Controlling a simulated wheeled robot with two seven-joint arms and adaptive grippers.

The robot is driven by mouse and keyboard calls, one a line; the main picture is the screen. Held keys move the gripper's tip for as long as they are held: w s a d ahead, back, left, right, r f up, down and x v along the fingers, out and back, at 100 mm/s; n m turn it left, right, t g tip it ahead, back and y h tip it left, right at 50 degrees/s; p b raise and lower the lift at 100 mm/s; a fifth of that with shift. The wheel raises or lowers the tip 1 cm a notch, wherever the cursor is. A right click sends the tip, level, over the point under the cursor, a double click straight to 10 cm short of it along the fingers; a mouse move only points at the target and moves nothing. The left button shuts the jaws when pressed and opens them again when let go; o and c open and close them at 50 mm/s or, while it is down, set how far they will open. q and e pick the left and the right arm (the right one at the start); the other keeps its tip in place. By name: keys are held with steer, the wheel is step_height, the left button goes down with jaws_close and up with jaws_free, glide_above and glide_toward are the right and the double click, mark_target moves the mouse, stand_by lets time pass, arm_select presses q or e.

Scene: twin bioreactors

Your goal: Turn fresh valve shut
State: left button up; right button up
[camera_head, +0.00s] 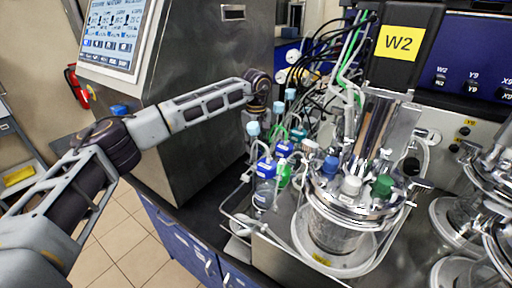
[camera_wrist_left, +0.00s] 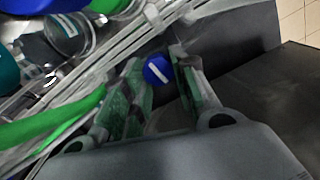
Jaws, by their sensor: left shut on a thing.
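In the left wrist view, a small round blue knob (camera_wrist_left: 157,70) with a white bar sits between the two green-padded fingers of my left gripper (camera_wrist_left: 158,78). It looks like the fresh valve's handle; no label on it is readable. The fingers are closed in around it, one on each side. The white bar is tilted in the picture. In the head view my left arm reaches in from the left, and my left gripper (camera_head: 254,118) points down behind the bottles and tubing. The knob is hard to make out there. My right gripper is not in view.
Blue-capped bottles (camera_head: 265,185) and tubing crowd the space beside the gripper. A glass bioreactor vessel (camera_head: 335,232) stands to the right, under the yellow W2 sign (camera_head: 399,43). A steel cabinet with a screen (camera_head: 115,35) stands at left. A green tube (camera_wrist_left: 50,124) runs close to the fingers.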

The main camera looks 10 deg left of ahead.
arm_select(q)
steer(key=shift+w+r+m, duration=0.1)
steer(key=shift+m, duration=0.3)
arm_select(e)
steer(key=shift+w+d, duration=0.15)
arm_select(q)
steer(key=shift+m, duration=0.3)
steer(key=o, duration=0.7)
steer(key=shift+o, duration=1.6)
step_height(320, 180, up, 12)
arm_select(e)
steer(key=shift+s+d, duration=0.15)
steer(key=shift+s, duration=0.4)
